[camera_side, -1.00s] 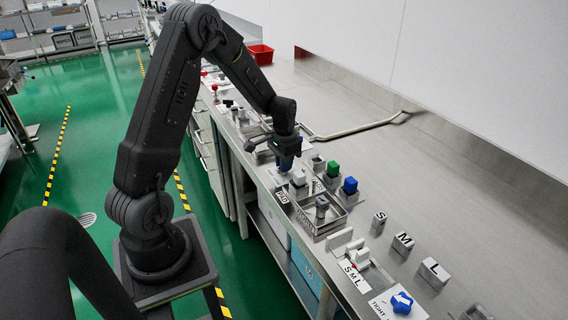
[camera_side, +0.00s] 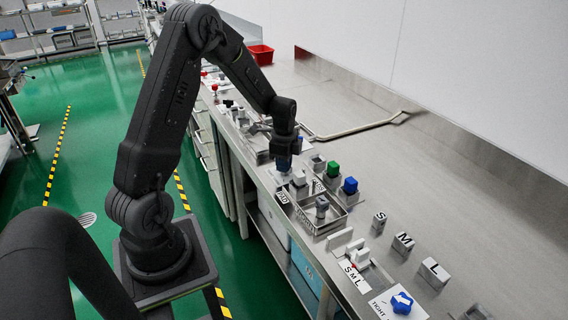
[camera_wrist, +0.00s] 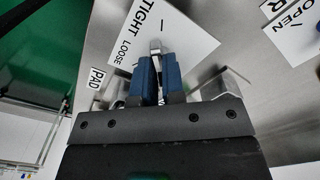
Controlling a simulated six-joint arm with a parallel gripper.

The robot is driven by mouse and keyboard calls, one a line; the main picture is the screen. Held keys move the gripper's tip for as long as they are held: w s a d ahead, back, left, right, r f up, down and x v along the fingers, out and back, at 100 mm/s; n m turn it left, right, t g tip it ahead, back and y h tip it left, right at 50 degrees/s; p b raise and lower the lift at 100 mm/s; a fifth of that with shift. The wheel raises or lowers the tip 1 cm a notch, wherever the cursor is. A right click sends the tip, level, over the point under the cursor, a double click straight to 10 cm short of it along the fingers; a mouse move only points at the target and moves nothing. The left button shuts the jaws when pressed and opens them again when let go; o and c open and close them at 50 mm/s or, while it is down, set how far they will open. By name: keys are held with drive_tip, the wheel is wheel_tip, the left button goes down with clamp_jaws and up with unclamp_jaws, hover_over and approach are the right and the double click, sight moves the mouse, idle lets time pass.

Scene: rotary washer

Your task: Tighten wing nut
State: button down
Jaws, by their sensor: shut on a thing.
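The wing nut (camera_wrist: 156,46) shows as a small silver metal piece between my blue fingertips in the wrist view. Most of it is hidden by the fingers. My gripper (camera_wrist: 158,65) is shut on it, pointing down at the bench. A white card (camera_wrist: 190,45) marked TIGHT and LOOSE lies flat around it. In the side view my gripper (camera_side: 284,164) is low over the bench, and the wing nut is hidden there.
A PAD label (camera_wrist: 97,77) and an OPEN card (camera_wrist: 296,32) lie to either side in the wrist view. The bench toward the wall is clear.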

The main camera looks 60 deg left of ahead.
drive_tip(key=shift+m, duration=1.2)
drive_tip(key=c, duration=1.2)
unclamp_jaws()
wheel_tip(320, 180, up, 14)
drive_tip(key=shift+f, duration=0.1)
drive_tip(key=s+d+r+n+t, duration=0.2)
drive_tip(key=s+d+n, duration=0.2)
drive_tip(key=d, duration=0.3)
drive_tip(key=s+d+r+n+t, duration=0.1)
drive_tip(key=s+d+r+n, duration=0.2)
drive_tip(key=s+d, duration=0.4)
drive_tip(key=s+d+r+n+t, duration=0.2)
drive_tip(key=s+d+r+n, duration=0.1)
drive_tip(key=s+d, duration=0.3)
drive_tip(key=shift+d+r+n+t, duration=0.15)
drive_tip(key=shift+d+n+t, duration=0.15)
drive_tip(key=shift+d+n, duration=0.8)
